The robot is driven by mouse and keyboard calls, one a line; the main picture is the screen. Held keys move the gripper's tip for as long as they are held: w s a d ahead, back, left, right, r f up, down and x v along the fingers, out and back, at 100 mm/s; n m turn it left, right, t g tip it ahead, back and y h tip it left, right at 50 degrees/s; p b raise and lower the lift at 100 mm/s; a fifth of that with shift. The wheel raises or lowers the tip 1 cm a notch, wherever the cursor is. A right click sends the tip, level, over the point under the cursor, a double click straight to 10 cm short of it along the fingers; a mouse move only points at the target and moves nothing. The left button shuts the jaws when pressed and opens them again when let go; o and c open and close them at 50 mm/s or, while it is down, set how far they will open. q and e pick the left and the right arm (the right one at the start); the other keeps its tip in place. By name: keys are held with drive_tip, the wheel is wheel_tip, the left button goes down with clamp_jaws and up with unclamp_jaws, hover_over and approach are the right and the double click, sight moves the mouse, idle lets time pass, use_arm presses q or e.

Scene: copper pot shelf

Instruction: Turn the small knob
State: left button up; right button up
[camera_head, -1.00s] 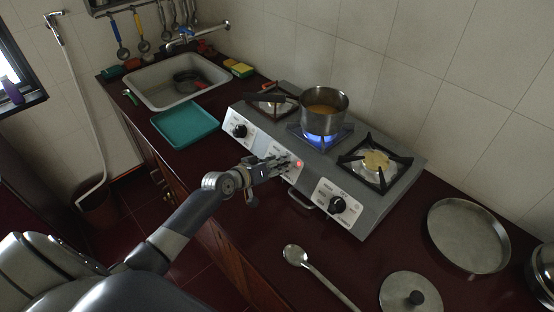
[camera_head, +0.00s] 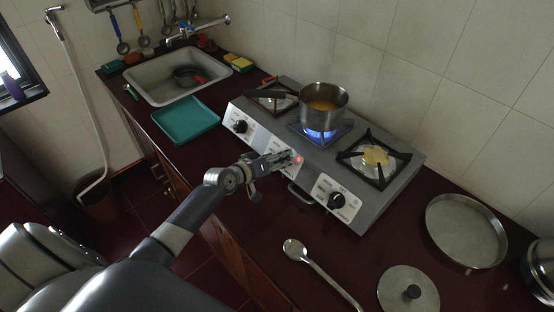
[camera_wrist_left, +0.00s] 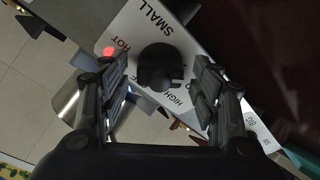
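The small knob (camera_wrist_left: 160,68) is black and sits on a white panel marked "SMALL", with "HOT" and "HIGH" printed around it. It is the middle knob of the stove (camera_head: 375,213); in the head view my gripper hides it. My left gripper (camera_head: 284,158) is at the stove's front panel. In the left wrist view its two fingers (camera_wrist_left: 162,82) are spread on either side of the knob, with a visible gap on each side. A red light (camera_head: 298,160) glows beside the knob. My right gripper is not in view.
A pot (camera_head: 324,104) with orange contents stands over a blue flame on the middle burner. Two other knobs (camera_head: 240,126) (camera_head: 336,200) flank the middle one. A ladle (camera_head: 318,268), a lid (camera_head: 408,290) and a round pan (camera_head: 466,230) lie on the counter in front and right.

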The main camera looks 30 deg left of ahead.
use_arm(q)
drive_tip(key=v, duration=1.2)
idle(0.5)
